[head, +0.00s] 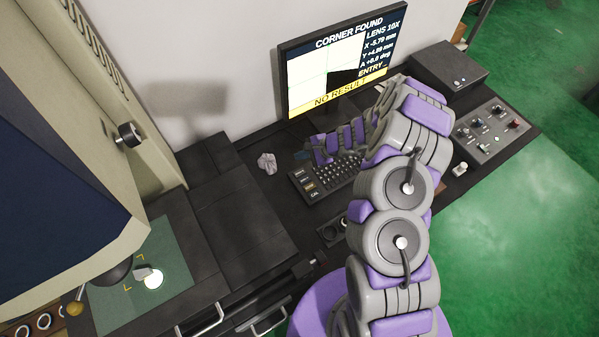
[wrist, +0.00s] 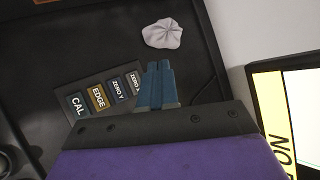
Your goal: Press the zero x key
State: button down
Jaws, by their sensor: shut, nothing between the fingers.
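The ZERO X key (wrist: 135,83) is a dark key with white lettering at the far end of a column of keys in the wrist view, beyond ZERO Y (wrist: 117,90), the orange EDGE key (wrist: 97,97) and CAL (wrist: 77,104). In the head view this column is at the left end of the black keyboard (head: 336,175). My gripper (wrist: 158,64) has its blue fingers together and empty, just right of ZERO X in the wrist view. In the head view my gripper (head: 302,155) is above the keyboard's upper left corner. Whether it touches a key I cannot tell.
A crumpled white cloth (wrist: 163,33) lies just beyond the fingers. The monitor (head: 336,65) behind the keyboard reads "CORNER FOUND", X -5.79 mm and "NO RESULT". A control box (head: 492,130) stands at right, and a stage with a lit spot (head: 153,279) at lower left.

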jog(key=b, duration=0.3)
send_over(302, 174)
notch_tip(302, 174, down, 7)
jog(key=shift+w+a+f, duration=0.1)
jog(key=shift+f+b, duration=0.6)
jog(key=shift+b, duration=0.1)
jog(key=shift+f, duration=0.15)
dwell(1.3)
jog(key=shift+f+b, duration=0.25)
jog(key=shift+b, duration=0.3)
jog(key=shift+f+b, duration=0.3)
jog(key=shift+b, duration=0.05)
dwell(0.4)
jog(key=shift+r, duration=0.8)
jog(key=shift+r, duration=0.1)
jog(key=shift+r+p, duration=1.2)
jog(key=shift+r, duration=1.2)
